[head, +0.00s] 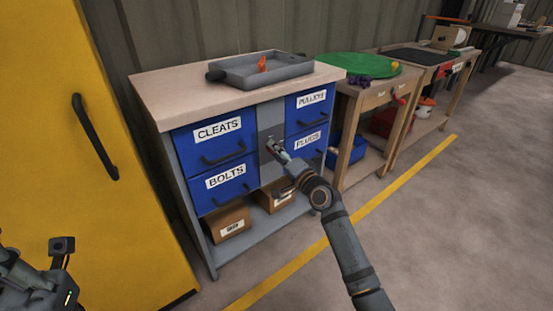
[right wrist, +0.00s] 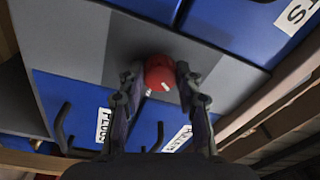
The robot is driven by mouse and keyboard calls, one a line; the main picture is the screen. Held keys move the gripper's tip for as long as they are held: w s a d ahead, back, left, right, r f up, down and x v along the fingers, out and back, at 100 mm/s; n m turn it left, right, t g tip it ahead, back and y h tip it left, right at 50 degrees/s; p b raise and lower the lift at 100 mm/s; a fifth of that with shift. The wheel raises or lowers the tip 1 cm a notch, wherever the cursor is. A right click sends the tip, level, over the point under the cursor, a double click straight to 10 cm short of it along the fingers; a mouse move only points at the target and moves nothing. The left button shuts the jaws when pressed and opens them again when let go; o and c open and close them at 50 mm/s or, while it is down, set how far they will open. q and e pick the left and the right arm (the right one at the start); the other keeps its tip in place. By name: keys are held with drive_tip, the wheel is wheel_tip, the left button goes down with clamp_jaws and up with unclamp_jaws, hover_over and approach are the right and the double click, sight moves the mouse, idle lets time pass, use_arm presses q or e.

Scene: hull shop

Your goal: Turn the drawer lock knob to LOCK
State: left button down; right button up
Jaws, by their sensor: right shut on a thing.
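The drawer lock knob (right wrist: 158,72) is red and round with a short white mark on its rim. It sits on the grey panel (head: 271,117) between the two drawer columns of the cabinet. In the head view the knob is mostly hidden by my right gripper (head: 274,146), which reaches the panel. In the right wrist view the fingers of my right gripper (right wrist: 159,85) are on both sides of the knob, shut on it. No LOCK lettering is readable. My left gripper (head: 62,248) is at the lower left, away from the cabinet; its fingers are unclear.
Blue drawers labelled CLEATS (head: 214,145), BOLTS (head: 228,184), PULLEYS and PLUGS have dark protruding handles. A grey tray (head: 262,74) with an orange item stands on top. Cardboard boxes (head: 230,221) lie below. A yellow cabinet (head: 60,150) stands left. Floor to the right is free.

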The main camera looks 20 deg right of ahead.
drive_tip(key=shift+d+f+n+y+b, duration=0.15)
drive_tip(key=shift+n+y+b, duration=0.1)
drive_tip(key=shift+n+b, duration=1.4)
drive_tip(key=shift+a+f+n+y+b, duration=0.1)
drive_tip(key=shift+n+y+b, duration=0.15)
drive_tip(key=shift+n+b, duration=1.4)
drive_tip(key=shift+n+p, duration=0.4)
drive_tip(key=shift+n, duration=0.2)
drive_tip(key=o, duration=1.1)
drive_tip(key=shift+d+r, duration=0.1)
drive_tip(key=shift+o, duration=0.2)
